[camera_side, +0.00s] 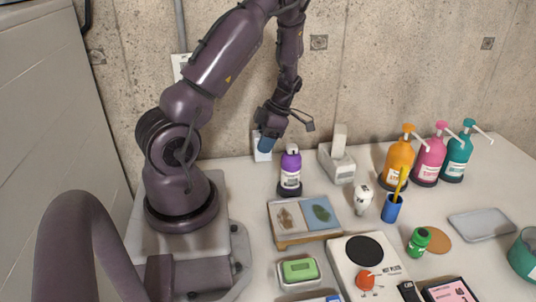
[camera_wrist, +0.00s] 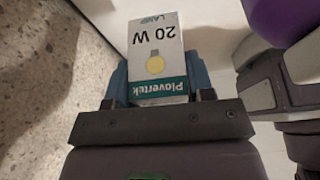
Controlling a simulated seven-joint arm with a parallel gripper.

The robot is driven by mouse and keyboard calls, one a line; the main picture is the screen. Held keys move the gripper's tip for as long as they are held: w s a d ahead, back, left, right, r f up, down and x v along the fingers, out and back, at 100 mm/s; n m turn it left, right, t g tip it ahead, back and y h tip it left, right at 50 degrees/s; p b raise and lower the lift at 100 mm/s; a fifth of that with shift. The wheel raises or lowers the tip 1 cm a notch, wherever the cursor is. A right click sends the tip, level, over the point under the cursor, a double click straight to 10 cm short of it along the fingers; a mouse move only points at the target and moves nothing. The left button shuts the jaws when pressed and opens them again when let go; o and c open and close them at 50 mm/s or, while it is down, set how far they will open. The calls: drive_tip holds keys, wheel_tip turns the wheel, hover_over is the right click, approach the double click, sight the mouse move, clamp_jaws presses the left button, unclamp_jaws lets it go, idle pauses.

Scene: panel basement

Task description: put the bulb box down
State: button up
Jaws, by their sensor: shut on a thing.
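The bulb box is a small white and teal carton marked "20 W" with a picture of a bulb; it fills the top middle of the wrist view (camera_wrist: 157,60), its print upside down. My gripper (camera_wrist: 158,80) is shut on it, with a blue finger on each side. In the side view my gripper (camera_side: 267,143) points down by the back wall, left of the purple bottle. The white bulb box (camera_side: 262,155) shows partly behind the blue fingers, upright, near the back edge of the table. I cannot tell whether its base touches the tabletop.
A purple bottle (camera_side: 290,168) stands close on the right, and a white dispenser (camera_side: 337,160) beyond it. A wooden tray (camera_side: 284,243) with two panels lies in front. The concrete wall (camera_side: 350,85) is close behind. Bare tabletop (camera_side: 240,195) lies left of the bottle.

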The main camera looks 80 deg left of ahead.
drive_tip(key=a+f, duration=0.1)
drive_tip(key=w+a+f, duration=0.1)
drive_tip(key=shift+w+f, duration=0.1)
drive_tip(key=shift+f, duration=0.3)
drive_tip(key=shift+w+a+f, duration=0.1)
drive_tip(key=shift+f, duration=0.8)
drive_tip(key=shift+w+a+f, duration=0.1)
drive_tip(key=shift+f, duration=0.8)
drive_tip(key=shift+f, duration=0.1)
drive_tip(key=o, duration=0.9)
